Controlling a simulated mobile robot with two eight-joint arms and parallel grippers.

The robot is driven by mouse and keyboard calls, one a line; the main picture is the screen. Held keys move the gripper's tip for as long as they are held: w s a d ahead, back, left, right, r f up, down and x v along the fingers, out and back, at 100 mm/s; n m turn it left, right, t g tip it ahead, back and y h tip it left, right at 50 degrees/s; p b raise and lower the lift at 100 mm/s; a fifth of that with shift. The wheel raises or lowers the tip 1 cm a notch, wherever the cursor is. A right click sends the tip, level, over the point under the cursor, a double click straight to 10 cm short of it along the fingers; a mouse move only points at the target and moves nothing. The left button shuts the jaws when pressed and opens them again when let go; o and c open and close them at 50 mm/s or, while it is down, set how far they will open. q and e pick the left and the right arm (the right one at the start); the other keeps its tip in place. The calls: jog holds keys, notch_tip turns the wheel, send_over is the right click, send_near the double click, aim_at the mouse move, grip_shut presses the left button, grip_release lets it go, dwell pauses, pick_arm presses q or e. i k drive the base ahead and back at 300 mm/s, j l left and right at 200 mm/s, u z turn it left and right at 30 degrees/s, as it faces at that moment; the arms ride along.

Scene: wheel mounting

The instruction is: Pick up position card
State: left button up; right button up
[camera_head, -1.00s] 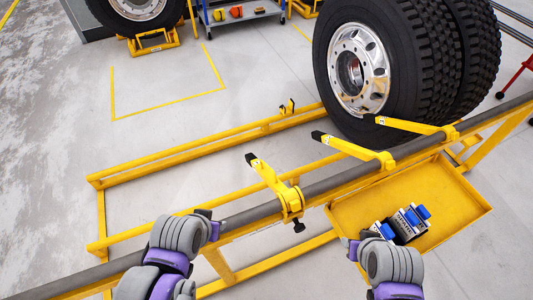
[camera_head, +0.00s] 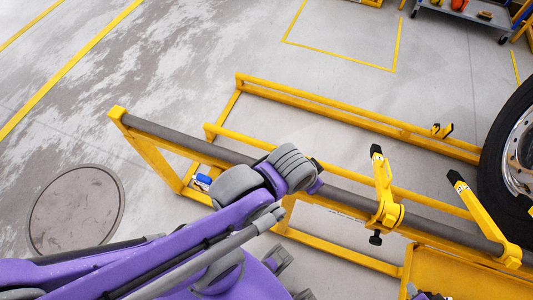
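I cannot make out a clear position card. A small blue-and-white item (camera_head: 202,181) shows at the left end of the yellow stand, below the grey rail, and its kind is too small to tell. My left arm comes in from the lower left, purple and grey. Its grey end with a dark tip, my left gripper (camera_head: 313,178), is over the grey rail, right of the blue-and-white item. Its fingers are not clear enough to show open or shut. My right gripper is not in view.
The yellow stand (camera_head: 310,108) with its grey rail (camera_head: 185,138) crosses the view. Yellow clamp arms (camera_head: 383,180) stick up from it. A yellow tray (camera_head: 455,272) is at the lower right, a wheel (camera_head: 510,150) at the right edge. Open floor with a round cover (camera_head: 75,210) lies left.

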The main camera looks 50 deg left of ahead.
aim_at(204, 182)
jog(key=u, duration=0.45)
jog(key=j+u, duration=0.1)
jog(key=u, duration=0.3)
jog(key=k+u, duration=0.1)
jog(key=u, duration=0.35)
jog(key=j+u, duration=0.1)
jog(key=u, duration=0.75)
jog(key=j+u, duration=0.1)
jog(key=u, duration=0.3)
jog(key=k+l+u, duration=0.3)
jog(key=k, duration=0.1)
